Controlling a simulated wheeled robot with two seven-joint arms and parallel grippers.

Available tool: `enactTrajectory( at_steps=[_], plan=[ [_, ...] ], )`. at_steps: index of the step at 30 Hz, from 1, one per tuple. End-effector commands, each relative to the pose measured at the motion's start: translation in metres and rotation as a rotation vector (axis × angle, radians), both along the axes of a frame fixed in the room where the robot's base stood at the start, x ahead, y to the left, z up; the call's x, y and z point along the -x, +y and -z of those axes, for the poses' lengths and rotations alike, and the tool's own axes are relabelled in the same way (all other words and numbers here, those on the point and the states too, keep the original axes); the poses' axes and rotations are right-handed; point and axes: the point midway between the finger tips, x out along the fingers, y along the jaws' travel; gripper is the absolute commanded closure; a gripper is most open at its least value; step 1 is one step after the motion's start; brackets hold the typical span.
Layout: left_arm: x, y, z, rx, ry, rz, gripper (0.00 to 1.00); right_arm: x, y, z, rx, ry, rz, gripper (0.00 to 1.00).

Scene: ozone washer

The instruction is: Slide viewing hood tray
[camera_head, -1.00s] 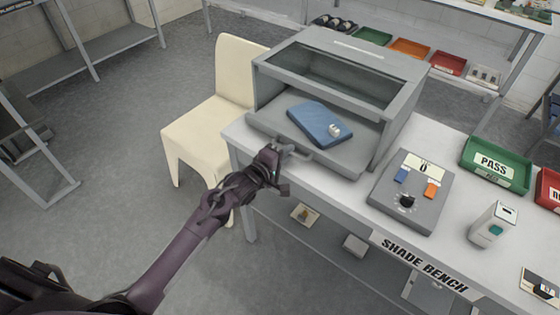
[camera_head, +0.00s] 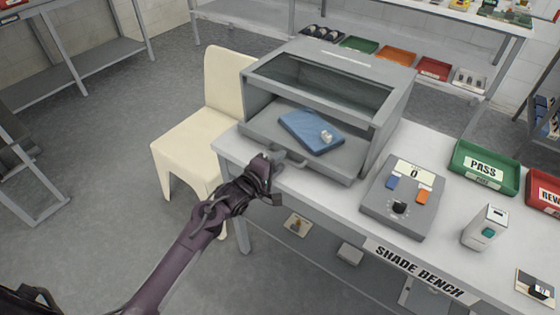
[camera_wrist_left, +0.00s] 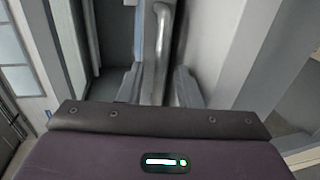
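The viewing hood (camera_head: 386,92) is a grey box with a dark window, standing on the bench. Its grey tray (camera_head: 262,130) sticks out of the front opening. A blue block (camera_head: 302,127) with a small pale piece on top lies on the tray. A bar handle (camera_head: 291,161) is on the tray's front; it also shows in the left wrist view (camera_wrist_left: 162,45). My left gripper (camera_head: 273,163) is at the handle's left end. In the left wrist view its fingers (camera_wrist_left: 158,88) are apart, with the handle's line between them; contact is unclear. My right gripper is out of view.
A grey control box (camera_head: 375,207) with a dial stands right of the hood. A white device (camera_head: 484,228) and a green PASS tray (camera_head: 487,160) lie further right on the bench (camera_head: 330,200). A cream chair (camera_head: 188,133) stands close by on the left.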

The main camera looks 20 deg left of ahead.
Motion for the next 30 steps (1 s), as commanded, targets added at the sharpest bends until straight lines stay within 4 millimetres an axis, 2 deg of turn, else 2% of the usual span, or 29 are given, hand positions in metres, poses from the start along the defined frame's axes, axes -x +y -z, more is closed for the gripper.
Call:
enactTrajectory(
  at_steps=[6,10,15,22,26,30],
  plan=[
    [0.036,0.013,-0.006,-0.002,0.003,-0.001,0.69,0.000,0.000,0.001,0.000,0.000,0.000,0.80],
    [0.051,0.018,-0.010,-0.001,0.003,0.000,0.69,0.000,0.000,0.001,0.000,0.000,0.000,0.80],
    [0.061,0.022,-0.013,-0.001,0.002,0.000,0.69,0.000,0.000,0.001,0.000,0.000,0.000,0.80],
    [0.061,0.022,-0.013,-0.001,0.002,0.000,0.69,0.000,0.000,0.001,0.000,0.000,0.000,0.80],
    [0.061,0.022,-0.014,-0.033,-0.006,0.010,0.84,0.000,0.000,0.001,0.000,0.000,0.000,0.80],
    [0.064,0.021,-0.020,-0.256,-0.057,0.082,1.00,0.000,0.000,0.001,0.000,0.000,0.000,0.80]
  ],
)
